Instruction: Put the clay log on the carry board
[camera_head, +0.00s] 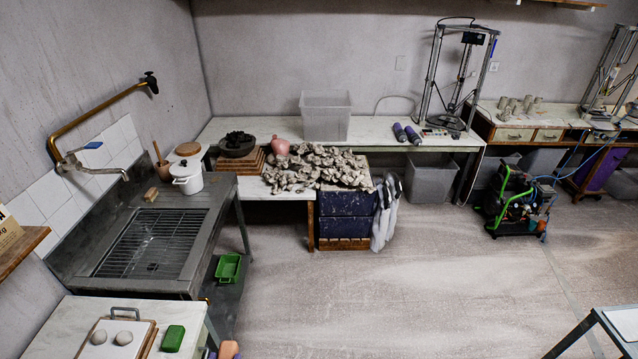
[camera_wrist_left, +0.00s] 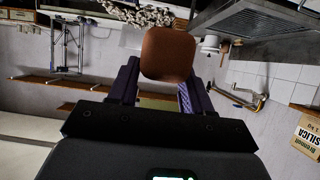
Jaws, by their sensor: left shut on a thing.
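The clay log (camera_wrist_left: 168,54) is a reddish-brown block with rounded edges. In the left wrist view it sits between the two dark fingers of my left gripper (camera_wrist_left: 157,82), which is shut on it. In the head view the log (camera_head: 228,349) shows only in part at the bottom edge, beside a dark bit of the gripper. A wooden-edged board with a white top and a handle (camera_head: 110,351), which looks like the carry board, lies on the white table at lower left. Two grey balls rest on it. The log is to the right of this board and apart from it. My right gripper is out of view.
A green block (camera_head: 173,338) lies just right of the board, on the white table (camera_head: 62,320). A sink with a grate (camera_head: 155,245) stands behind. A green tray (camera_head: 228,268) is below the sink's right side. The floor (camera_head: 400,290) to the right is mostly clear.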

